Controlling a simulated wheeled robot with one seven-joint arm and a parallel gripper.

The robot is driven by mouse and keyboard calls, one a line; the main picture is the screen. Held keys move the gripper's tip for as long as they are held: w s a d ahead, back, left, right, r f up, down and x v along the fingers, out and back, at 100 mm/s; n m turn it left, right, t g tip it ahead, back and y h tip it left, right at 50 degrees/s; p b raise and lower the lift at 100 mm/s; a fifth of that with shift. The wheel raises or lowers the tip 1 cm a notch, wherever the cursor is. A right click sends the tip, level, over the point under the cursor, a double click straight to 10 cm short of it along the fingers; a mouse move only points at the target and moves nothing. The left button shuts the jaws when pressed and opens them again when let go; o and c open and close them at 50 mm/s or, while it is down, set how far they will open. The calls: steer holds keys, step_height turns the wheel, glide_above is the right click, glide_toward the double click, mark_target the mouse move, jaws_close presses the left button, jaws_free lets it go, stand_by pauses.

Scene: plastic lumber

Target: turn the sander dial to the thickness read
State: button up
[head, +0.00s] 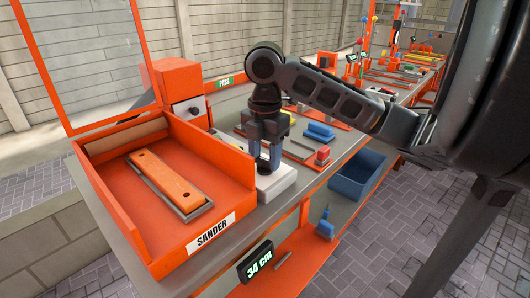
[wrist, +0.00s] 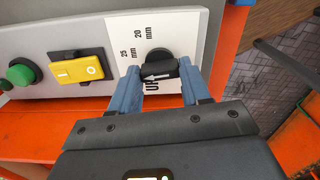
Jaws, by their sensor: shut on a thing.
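The sander (head: 165,190) is an orange open-topped box at left, labelled SANDER, with an orange two-holed board (head: 166,178) lying on a grey plate inside. Its pale control panel (head: 284,184) is to the right. In the wrist view the black dial (wrist: 160,66) sits on a white label plate (wrist: 182,28) marked 25 mm and 20 mm; more lettering is partly hidden.
A yellow switch (wrist: 78,69) and a green button (wrist: 21,72) are on the panel beside the dial. A display (head: 257,262) reads 34 cm. A green PASS sign (head: 223,83) stands behind. A blue bin (head: 355,175) sits right of the bench. Other tools lie farther along.

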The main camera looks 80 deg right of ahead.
mark_target(265, 159)
steer(key=m+p, duration=0.1)
steer(key=m, duration=0.2)
steer(key=shift+r+m+p, duration=0.15)
steer(key=shift+m+p, duration=0.15)
steer(key=shift+m, duration=0.1)
steer(key=m+p, duration=0.2)
steer(key=m, duration=0.1)
steer(key=shift+m, duration=0.3)
steer(key=m+p, duration=0.2)
steer(key=m, duration=0.2)
steer(key=shift+p, duration=0.35)
steer(key=shift+m+p, duration=0.7)
steer(key=shift+m, duration=0.7)
steer(key=o, duration=1.1)
steer(key=shift+c, duration=0.2)
steer(key=shift+r+p, duration=0.75)
steer(key=shift+r, duration=3)
